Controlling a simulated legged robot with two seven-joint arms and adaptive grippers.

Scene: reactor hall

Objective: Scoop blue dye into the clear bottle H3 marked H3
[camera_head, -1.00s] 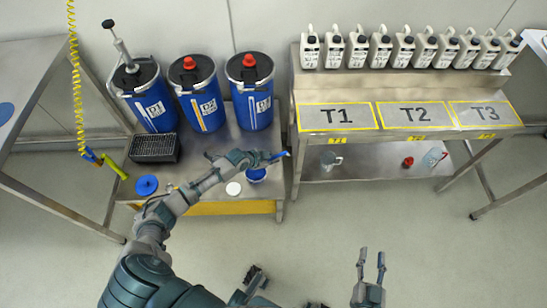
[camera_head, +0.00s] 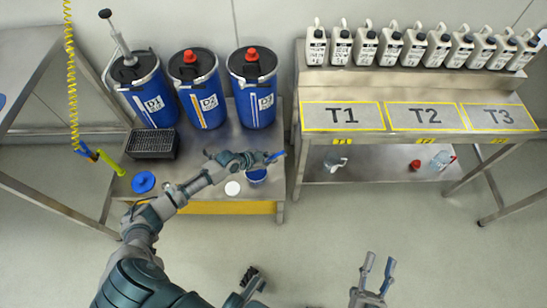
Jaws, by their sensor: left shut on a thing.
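My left gripper (camera_head: 261,160) is shut on a small blue tool, likely the scoop (camera_head: 275,157), above the low table's right edge. A blue tub (camera_head: 256,177), probably the dye, stands just below it, partly hidden by the gripper. Clear jugs stand on the lower shelf, one at the left (camera_head: 335,162) and one at the right (camera_head: 441,160). My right gripper (camera_head: 379,262) is open and empty over the floor.
Three blue drums, one marked D2 (camera_head: 199,90), stand at the table's back. A white lid (camera_head: 232,188), blue lid (camera_head: 143,182) and black tray (camera_head: 151,144) lie on it. A yellow hose (camera_head: 71,80) hangs left.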

